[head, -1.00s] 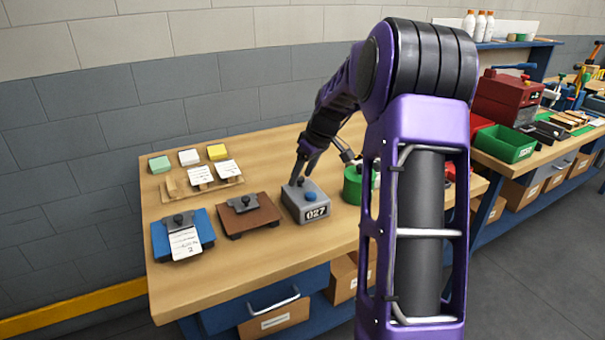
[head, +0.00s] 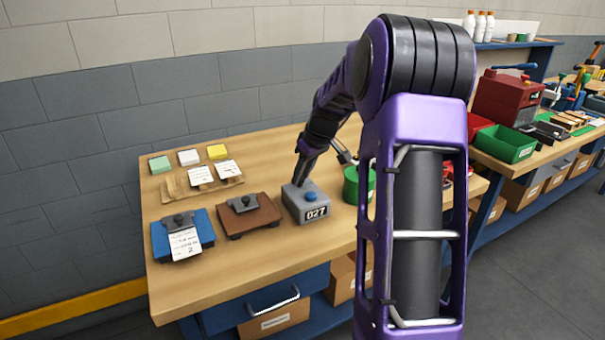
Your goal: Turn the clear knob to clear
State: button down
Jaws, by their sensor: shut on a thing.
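A grey counter box (head: 294,216) stands on the wooden bench, with a blue button (head: 310,197) on top and a black-and-white number display (head: 316,213) on its front that seems to read 027. My gripper (head: 300,181) reaches down onto the back left of the box top. It is shut on the small clear knob there. The fingers hide the knob, so I cannot see which way it points.
A brown clamp board (head: 262,216) and a blue clipboard (head: 160,243) with a paper card stand left of the box. A green round container (head: 351,184) is close on the right. Coloured pads and cards on a wooden rack (head: 178,191) lie behind.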

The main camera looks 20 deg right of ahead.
jog(key=m, duration=0.1)
jog(key=m+h, duration=0.1)
jog(key=m, duration=0.2)
jog(key=shift+a+h, duration=0.25)
jog(key=shift+h, duration=0.05)
jog(key=m+h, duration=0.1)
jog(key=m, duration=0.1)
jog(key=m+p, duration=0.1)
jog(key=m, duration=0.1)
jog(key=shift+a+r+m+h+p, duration=0.1)
jog(key=shift+a+m+h+p, duration=0.1)
jog(key=shift+m+h+p, duration=0.15)
jog(key=m+h, duration=0.1)
jog(key=m, duration=0.1)
jog(key=m+g+p, duration=0.1)
jog(key=m, duration=0.1)
jog(key=shift+w+a+m+h, duration=0.1)
jog(key=shift+w+m+h, duration=0.05)
jog(key=shift+m+h, duration=0.15)
jog(key=shift+w+m+g+h+p, duration=0.1)
jog(key=shift+m+g+h+p, duration=0.3)
jog(key=shift+m, duration=0.55)
jog(key=shift+m+g+h+p, duration=0.15)
jog(key=shift+m+p, duration=0.3)
jog(key=shift+m, duration=0.45)
jog(key=c, duration=0.6)
grip_release()
